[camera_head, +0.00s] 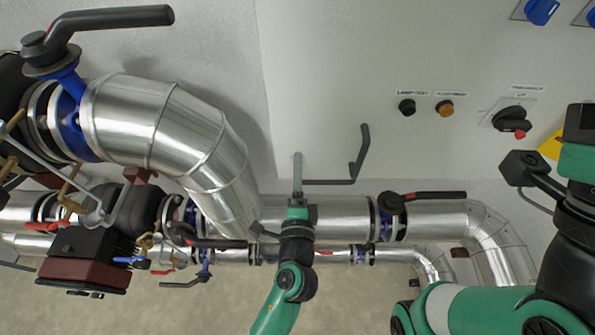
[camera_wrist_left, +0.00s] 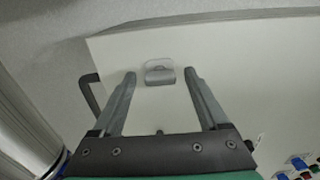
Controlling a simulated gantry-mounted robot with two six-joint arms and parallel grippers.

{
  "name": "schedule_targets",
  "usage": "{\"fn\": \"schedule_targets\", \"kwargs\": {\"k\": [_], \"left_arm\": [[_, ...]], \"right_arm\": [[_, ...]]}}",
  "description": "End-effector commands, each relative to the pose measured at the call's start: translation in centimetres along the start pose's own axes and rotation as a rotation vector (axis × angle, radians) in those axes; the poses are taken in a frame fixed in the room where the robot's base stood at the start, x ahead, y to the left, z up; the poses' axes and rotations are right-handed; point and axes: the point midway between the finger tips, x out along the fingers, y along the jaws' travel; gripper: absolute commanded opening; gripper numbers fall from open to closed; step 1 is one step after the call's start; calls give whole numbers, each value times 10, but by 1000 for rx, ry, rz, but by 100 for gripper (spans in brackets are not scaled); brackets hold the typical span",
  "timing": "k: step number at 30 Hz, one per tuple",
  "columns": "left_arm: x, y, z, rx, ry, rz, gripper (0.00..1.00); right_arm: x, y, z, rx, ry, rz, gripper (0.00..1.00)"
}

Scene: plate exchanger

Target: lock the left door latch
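My left gripper (camera_head: 297,156) is in front of the lower part of the white cabinet in the head view. In the left wrist view its two grey fingers (camera_wrist_left: 159,76) are apart, with nothing held between them. A small grey latch-like fitting (camera_wrist_left: 159,70) on the white panel shows between and just beyond the fingertips. I cannot tell whether it touches them. A dark bent handle (camera_head: 352,165) is right of the gripper in the head view; a similar dark handle (camera_wrist_left: 90,92) is left of the fingers in the wrist view. My right gripper's fingers are not visible.
The white cabinet (camera_head: 330,80) has a black rotary switch (camera_head: 511,119) and small knobs at the right. Large silver pipes (camera_head: 165,125) with valves fill the left. A horizontal pipe (camera_head: 340,217) runs below the cabinet near my left gripper.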

Motion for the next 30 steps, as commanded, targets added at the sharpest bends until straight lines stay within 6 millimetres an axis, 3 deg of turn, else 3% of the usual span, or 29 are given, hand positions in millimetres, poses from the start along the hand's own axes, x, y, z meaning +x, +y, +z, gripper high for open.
{"fn": "schedule_targets", "kwargs": {"k": [11,24,30], "left_arm": [[-8,0,0,-1,0,0,78],[-101,2,-1,-2,4,0,78],[-116,0,0,-1,0,0,78]], "right_arm": [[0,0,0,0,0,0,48],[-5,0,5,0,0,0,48],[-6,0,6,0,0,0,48]]}}
